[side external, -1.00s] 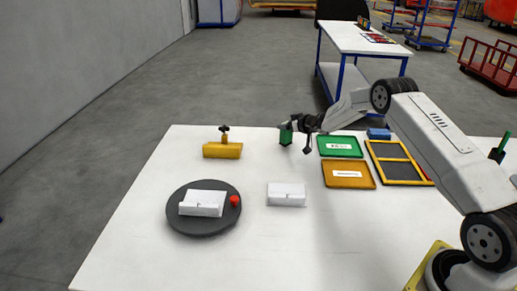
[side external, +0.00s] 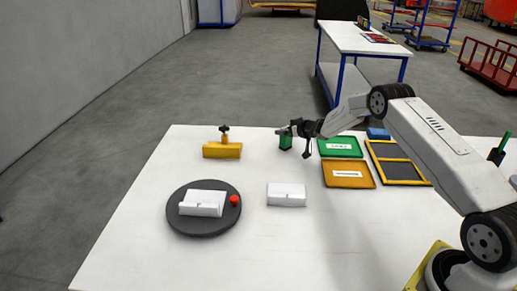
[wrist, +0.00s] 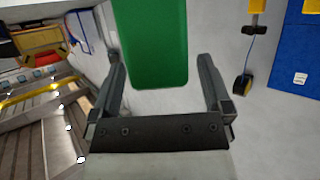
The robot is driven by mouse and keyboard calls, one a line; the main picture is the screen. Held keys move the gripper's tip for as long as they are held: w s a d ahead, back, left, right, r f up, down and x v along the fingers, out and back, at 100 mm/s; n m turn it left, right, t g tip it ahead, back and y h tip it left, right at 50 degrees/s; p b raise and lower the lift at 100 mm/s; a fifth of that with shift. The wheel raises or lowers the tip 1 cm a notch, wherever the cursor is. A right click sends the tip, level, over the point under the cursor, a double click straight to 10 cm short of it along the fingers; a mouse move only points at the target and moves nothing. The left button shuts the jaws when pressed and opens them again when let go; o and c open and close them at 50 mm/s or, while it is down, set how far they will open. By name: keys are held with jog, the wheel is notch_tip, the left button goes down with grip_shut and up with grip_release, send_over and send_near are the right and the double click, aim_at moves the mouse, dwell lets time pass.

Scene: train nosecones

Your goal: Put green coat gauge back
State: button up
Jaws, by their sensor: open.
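The green coat gauge (side external: 285,143) is a small green block near the far edge of the white table, left of the green tray (side external: 325,152). My gripper (side external: 295,144) is at the gauge, with its fingers spread. In the wrist view the green gauge (wrist: 155,45) reaches in between the open fingers (wrist: 160,62). A gap shows on its right side, and the left finger is close to it; I cannot tell whether it touches. The gauge's far end is cut off in the wrist view.
An orange tray (side external: 332,184) and a yellow-framed dark tray (side external: 398,172) lie to the right, with a blue item (side external: 379,134) behind. A yellow part (side external: 222,151), a grey turntable (side external: 190,225) and a white block (side external: 286,195) stand left and nearer. The front of the table is clear.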

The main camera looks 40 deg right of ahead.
jog(key=shift+r, duration=0.2)
jog(key=v, duration=1.2)
dwell(0.4)
dwell(0.5)
jog(key=s+a+r+g+h, duration=0.1)
jog(key=s+a+r+g, duration=0.15)
jog(key=s+a, duration=0.35)
jog(key=s+a+r+g, duration=0.1)
jog(key=s+a+g, duration=0.2)
jog(key=a, duration=0.5)
jog(key=s+a+g, duration=0.2)
jog(key=s+a, duration=0.3)
jog(key=s, duration=0.5)
jog(key=s+a+g+y, duration=0.1)
jog(key=s+a+g, duration=0.2)
jog(key=s+a, duration=0.3)
jog(key=s, duration=0.3)
jog(key=shift+s+a, duration=0.25)
jog(key=shift+s, duration=0.15)
